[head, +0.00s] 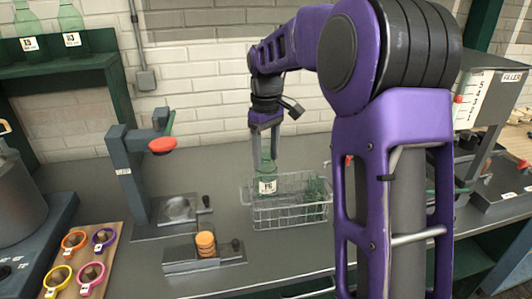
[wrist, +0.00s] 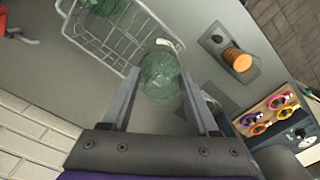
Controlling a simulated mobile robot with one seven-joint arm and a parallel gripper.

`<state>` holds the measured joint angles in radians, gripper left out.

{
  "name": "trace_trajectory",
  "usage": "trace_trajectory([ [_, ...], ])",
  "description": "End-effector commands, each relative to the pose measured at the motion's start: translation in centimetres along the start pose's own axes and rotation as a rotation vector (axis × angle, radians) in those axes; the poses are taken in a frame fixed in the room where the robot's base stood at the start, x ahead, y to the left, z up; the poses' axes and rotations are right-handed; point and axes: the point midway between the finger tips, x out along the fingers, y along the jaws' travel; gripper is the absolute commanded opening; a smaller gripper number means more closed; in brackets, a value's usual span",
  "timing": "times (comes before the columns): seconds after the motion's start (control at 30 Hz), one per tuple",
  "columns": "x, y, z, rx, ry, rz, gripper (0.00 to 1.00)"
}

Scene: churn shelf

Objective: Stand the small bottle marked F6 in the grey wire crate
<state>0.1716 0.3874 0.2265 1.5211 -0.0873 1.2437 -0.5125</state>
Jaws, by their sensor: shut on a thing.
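The small green bottle marked F6 (head: 267,184) is upright in my gripper (head: 264,154), its white label facing the head camera. My gripper points down and is shut on the bottle's upper part. In the wrist view the bottle (wrist: 160,76) sits between the two fingers (wrist: 157,90). The grey wire crate (head: 290,222) stands on the counter, and the bottle overlaps its left end in the head view. In the wrist view the bottle overlaps one end of the crate (wrist: 120,62). I cannot tell whether its base is inside the crate or above it.
Green glass (head: 316,188) stands in the crate's right part. A tray with stacked orange discs (head: 205,243) is in front left. A grey press with a red knob (head: 162,146) stands left. A board with coloured rings (head: 75,262) lies further left.

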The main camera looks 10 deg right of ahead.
Motion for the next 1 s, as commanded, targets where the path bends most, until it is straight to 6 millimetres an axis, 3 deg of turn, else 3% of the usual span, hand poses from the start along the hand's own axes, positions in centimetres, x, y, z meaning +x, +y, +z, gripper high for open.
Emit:
trace_trajectory([
  [0.43, 0.2, 0.0, 0.0, 0.0, 0.0, 0.0, 0.0],
  [1.0, 3.0, 0.0, 0.0, 0.0, 0.0, 0.0, 0.0],
])
